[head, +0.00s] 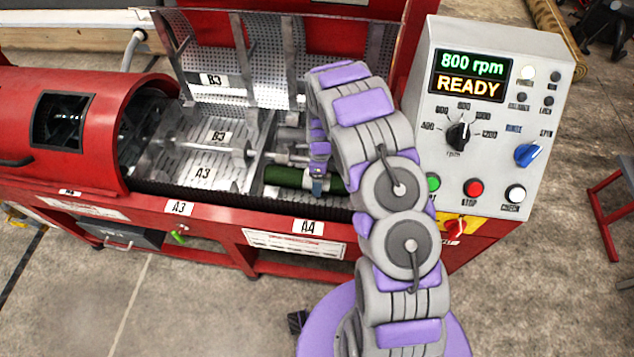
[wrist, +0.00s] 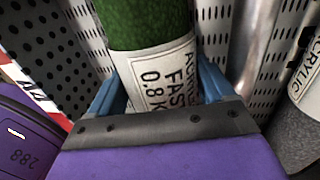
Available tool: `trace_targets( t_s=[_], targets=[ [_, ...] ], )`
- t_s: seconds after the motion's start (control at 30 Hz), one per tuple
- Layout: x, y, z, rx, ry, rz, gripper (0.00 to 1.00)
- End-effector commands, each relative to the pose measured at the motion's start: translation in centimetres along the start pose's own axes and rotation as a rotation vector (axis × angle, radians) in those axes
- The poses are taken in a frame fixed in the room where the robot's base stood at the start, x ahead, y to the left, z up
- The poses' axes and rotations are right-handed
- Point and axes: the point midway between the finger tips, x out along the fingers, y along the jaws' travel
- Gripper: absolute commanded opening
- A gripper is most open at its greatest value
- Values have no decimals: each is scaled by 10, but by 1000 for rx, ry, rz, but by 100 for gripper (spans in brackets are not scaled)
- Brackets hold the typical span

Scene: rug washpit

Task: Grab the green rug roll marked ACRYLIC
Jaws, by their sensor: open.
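The green rug roll (head: 285,176) lies in the red machine's metal tray, behind the front label A4. In the wrist view the green roll (wrist: 150,22) has a white label, partly cut off, with ACRYLIC, FAST and 0.8 K showing. My gripper (head: 317,187) is down at the roll, with its blue fingers (wrist: 160,85) open on either side of it. I cannot tell whether they touch it. The roll's near end is hidden behind my gripper's body in the wrist view.
A grey roll (wrist: 300,125), also labelled ACRYLIC, lies close at right in the wrist view. Metal dividers (head: 240,60) stand behind the tray. The control panel (head: 490,110), reading 800 rpm READY, stands right of my arm. A red cover (head: 60,130) is at left.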

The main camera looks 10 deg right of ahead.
Motion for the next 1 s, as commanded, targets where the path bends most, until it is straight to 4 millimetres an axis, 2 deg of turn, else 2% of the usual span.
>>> trace_targets(
  t_s=[0.17, 0.83, 1.0],
  targets=[
    [-1, 0, 0, 0, -1, -2, 81],
    [-1, -1, 0, -1, 0, -2, 17],
    [-1, -1, 0, -1, 0, -2, 17]
  ],
)
